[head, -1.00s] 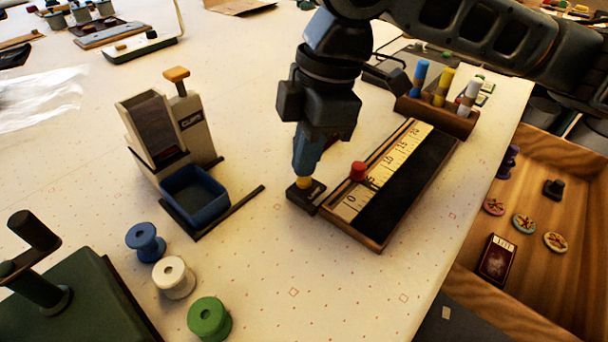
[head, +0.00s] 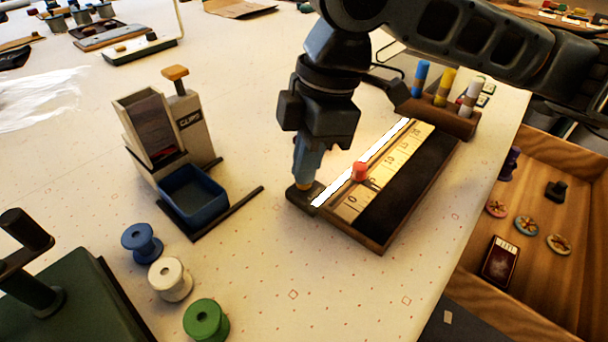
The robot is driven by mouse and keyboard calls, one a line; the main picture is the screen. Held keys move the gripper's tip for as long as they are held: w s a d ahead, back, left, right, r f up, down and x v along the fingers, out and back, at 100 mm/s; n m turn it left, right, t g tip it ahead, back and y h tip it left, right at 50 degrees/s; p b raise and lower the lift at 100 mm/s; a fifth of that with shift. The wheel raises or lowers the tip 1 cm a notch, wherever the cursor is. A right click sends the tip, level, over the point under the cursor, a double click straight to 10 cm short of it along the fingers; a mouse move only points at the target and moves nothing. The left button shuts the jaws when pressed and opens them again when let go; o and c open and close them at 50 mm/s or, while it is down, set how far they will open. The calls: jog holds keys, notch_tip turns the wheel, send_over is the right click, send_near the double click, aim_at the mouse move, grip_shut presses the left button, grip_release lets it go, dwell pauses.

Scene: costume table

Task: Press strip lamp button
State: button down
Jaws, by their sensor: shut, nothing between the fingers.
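The strip lamp (head: 362,160) glows bright white along the left edge of the wooden ruler tray. Its small dark switch block (head: 300,200) sits at the strip's near end, with a yellow-orange button (head: 304,187) on top.
The ruler tray (head: 376,246) with a red knob (head: 360,172) stands just right of my gripper. A clip dispenser (head: 190,132) and blue bin (head: 193,192) stand left. Several spools, including a green one (head: 206,320), are at front left. An open wooden drawer (head: 550,290) is at right.

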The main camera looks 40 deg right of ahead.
jog(key=shift+r+p, duration=2.95)
jog(key=shift+r, duration=0.35)
